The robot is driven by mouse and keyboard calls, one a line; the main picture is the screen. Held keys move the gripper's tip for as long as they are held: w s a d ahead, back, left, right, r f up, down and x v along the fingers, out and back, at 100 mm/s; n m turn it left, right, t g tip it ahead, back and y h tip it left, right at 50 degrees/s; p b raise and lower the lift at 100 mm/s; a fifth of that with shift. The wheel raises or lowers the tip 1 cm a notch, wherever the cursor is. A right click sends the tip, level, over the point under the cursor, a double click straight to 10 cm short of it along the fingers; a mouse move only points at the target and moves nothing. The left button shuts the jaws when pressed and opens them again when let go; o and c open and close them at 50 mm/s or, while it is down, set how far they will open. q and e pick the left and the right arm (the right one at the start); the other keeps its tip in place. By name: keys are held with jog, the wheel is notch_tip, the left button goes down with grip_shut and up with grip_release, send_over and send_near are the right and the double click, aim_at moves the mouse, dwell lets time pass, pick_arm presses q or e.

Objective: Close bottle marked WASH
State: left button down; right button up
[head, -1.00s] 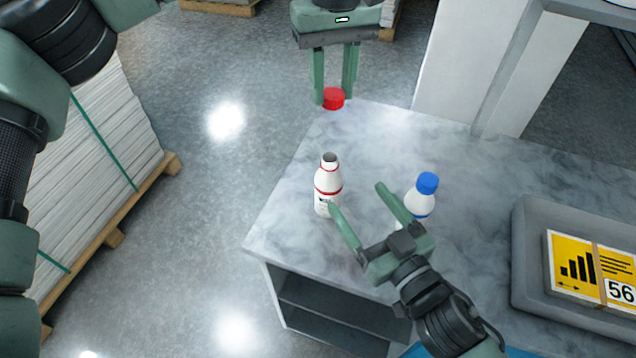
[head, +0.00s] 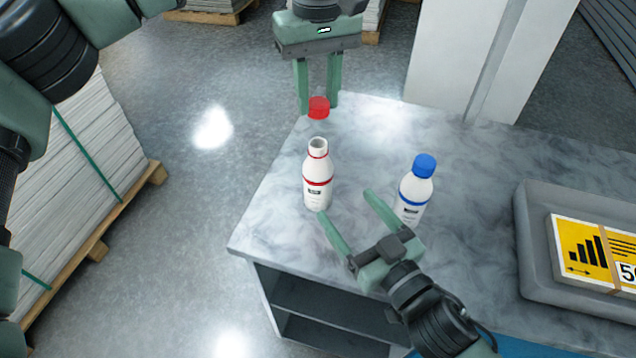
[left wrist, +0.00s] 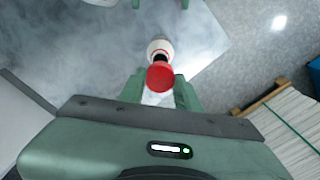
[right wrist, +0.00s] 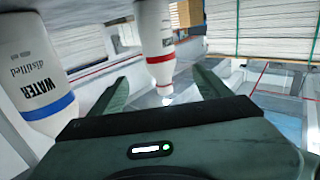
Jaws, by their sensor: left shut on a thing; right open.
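An open white bottle with red bands (head: 317,185) stands upright on the grey marbled tabletop. Its dark mouth faces up; its label is too small to read. My left gripper (head: 318,111) is shut on a red cap (head: 319,106), held apart from the bottle, above and beyond its mouth in the head view. The left wrist view shows the red cap (left wrist: 160,77) with the bottle (left wrist: 159,46) behind it. My right gripper (head: 345,205) is open and empty, its fingers pointing towards the bottle's lower body. The right wrist view shows the bottle (right wrist: 156,45) beyond and between the fingertips.
A white bottle with a blue cap (head: 415,190) stands close to the right gripper; its label reads WATER distilled in the right wrist view (right wrist: 38,75). A grey tray (head: 530,260) with a yellow pack is at the right. The table's left edge is near the open bottle.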

aim_at(326, 180)
jog(key=x, duration=1.2)
grip_shut()
pick_arm(q)
jog(key=shift+f, duration=2.5)
